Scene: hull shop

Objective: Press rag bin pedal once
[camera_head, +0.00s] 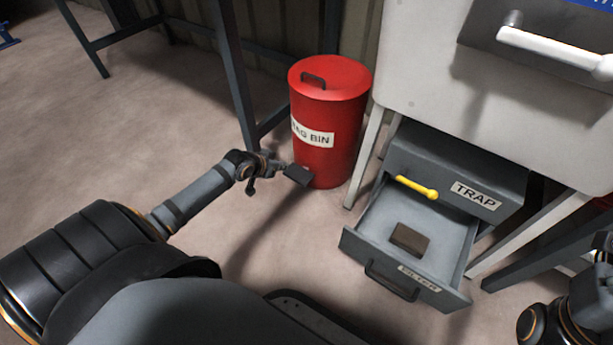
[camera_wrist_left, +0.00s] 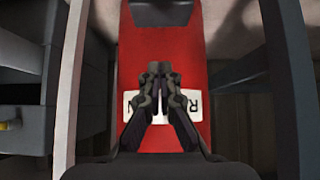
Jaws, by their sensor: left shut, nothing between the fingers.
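The red rag bin (camera_head: 335,112) stands on the floor with its round lid down and a black handle on top. A white label on its front reads "RAG BIN" in part. The dark pedal (camera_head: 298,175) sticks out low at its front. My left gripper (camera_head: 278,166) is shut and empty, close beside the pedal; I cannot tell whether they touch. In the left wrist view, its shut fingertips (camera_wrist_left: 160,70) lie in front of the red bin wall (camera_wrist_left: 160,45), and the dark pedal (camera_wrist_left: 160,12) shows at the top edge. My right gripper is not in view.
An open grey drawer (camera_head: 455,245) holds a dark brown block (camera_head: 409,240), right of the bin. Above it is a shut drawer (camera_head: 465,165) labelled "TRAP" with a yellow handle. A dark table leg (camera_head: 238,85) stands left of the bin.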

